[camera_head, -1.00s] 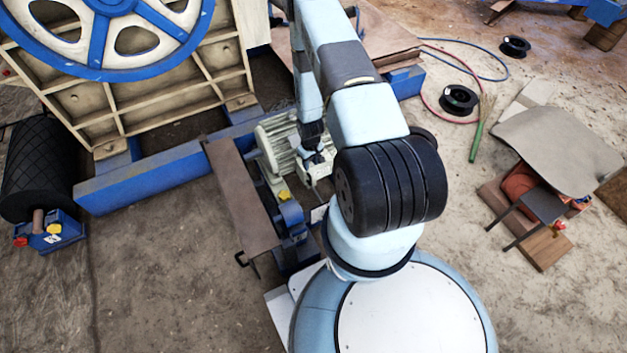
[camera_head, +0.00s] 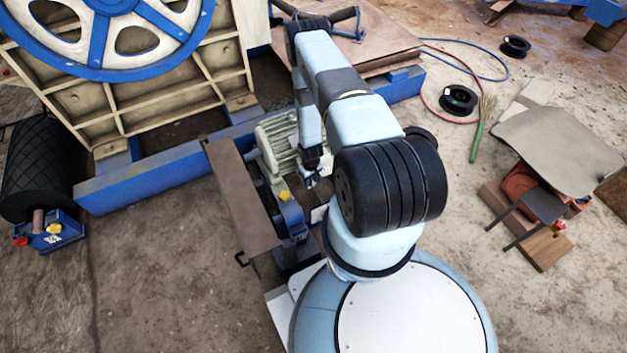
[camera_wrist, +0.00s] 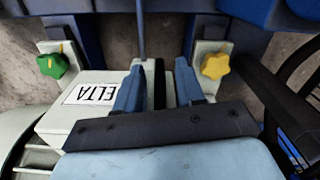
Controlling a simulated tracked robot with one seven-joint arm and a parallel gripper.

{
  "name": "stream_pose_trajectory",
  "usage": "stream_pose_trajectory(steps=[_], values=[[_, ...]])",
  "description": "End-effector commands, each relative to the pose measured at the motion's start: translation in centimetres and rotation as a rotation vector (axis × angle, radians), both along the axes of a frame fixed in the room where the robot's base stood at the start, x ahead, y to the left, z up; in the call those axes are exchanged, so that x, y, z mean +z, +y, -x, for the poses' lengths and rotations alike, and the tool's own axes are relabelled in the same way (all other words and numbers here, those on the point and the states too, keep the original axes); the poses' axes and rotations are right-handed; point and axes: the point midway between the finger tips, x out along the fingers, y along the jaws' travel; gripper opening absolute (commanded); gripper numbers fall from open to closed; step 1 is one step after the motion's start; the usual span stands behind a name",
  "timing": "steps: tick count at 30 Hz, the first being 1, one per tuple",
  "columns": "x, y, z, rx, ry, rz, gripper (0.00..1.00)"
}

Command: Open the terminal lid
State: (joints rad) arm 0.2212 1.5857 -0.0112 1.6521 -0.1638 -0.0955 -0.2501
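The pale green-grey motor (camera_head: 280,140) with a finned body sits on the blue frame; its terminal box is partly hidden by my arm in the head view. In the wrist view, the pale box top (camera_wrist: 60,122), likely the terminal lid, carries a white label (camera_wrist: 92,94) reading "ELTA", partly covered. A green knob (camera_wrist: 53,66) is at its upper left and a yellow knob (camera_wrist: 214,66) at its upper right. My gripper (camera_wrist: 159,84) is open above it, with a dark upright strip (camera_wrist: 160,84) between its blue fingers and gaps either side. Contact is unclear.
A brown plate (camera_head: 240,195) lies left of the motor. The large blue wheel (camera_head: 100,40) and cream crusher body stand behind left. A black roller (camera_head: 38,165) is at far left.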

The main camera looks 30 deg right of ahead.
Motion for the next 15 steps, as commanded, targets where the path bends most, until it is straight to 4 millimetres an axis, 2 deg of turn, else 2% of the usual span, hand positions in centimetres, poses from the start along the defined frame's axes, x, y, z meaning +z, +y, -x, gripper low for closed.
stream_pose_trajectory(steps=[4, 13, 15], values=[[-0.78, 0.00, 0.00, 0.000, 0.000, 0.000, 0.38], [-0.91, 0.02, -0.01, 0.000, 0.000, 0.000, 0.38], [-0.90, 0.02, -0.01, 0.000, 0.000, 0.000, 0.32]])
